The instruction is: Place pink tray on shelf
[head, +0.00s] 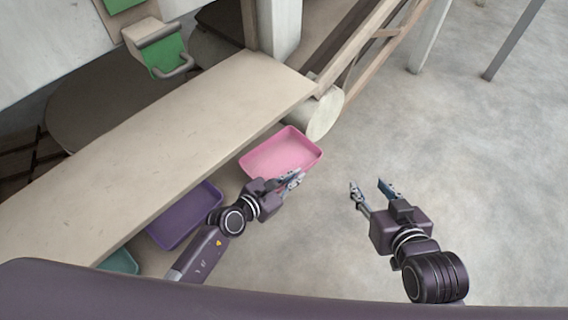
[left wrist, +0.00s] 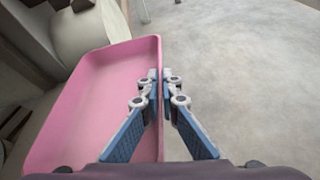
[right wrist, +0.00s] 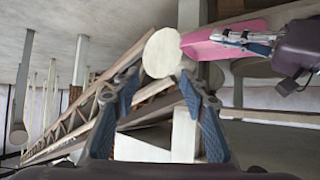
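The pink tray (head: 282,153) is a shallow rectangular tray beside the front edge of the beige shelf (head: 165,135) in the head view. My left gripper (head: 292,180) is at the tray's near right side. In the left wrist view its fingers (left wrist: 160,90) are closed on the rim of the pink tray (left wrist: 95,105), one on each side of the wall. The right wrist view also shows the tray (right wrist: 240,35) with the left gripper at its edge. My right gripper (head: 372,190) is open and empty, to the right of the tray over the floor.
A purple tray (head: 185,215) and a teal tray (head: 121,262) sit low along the shelf's front edge. A pale round roller end (head: 325,112) is just beyond the pink tray. A green box with a handle (head: 160,50) is above the shelf's back. The shelf top is bare; floor to the right is clear.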

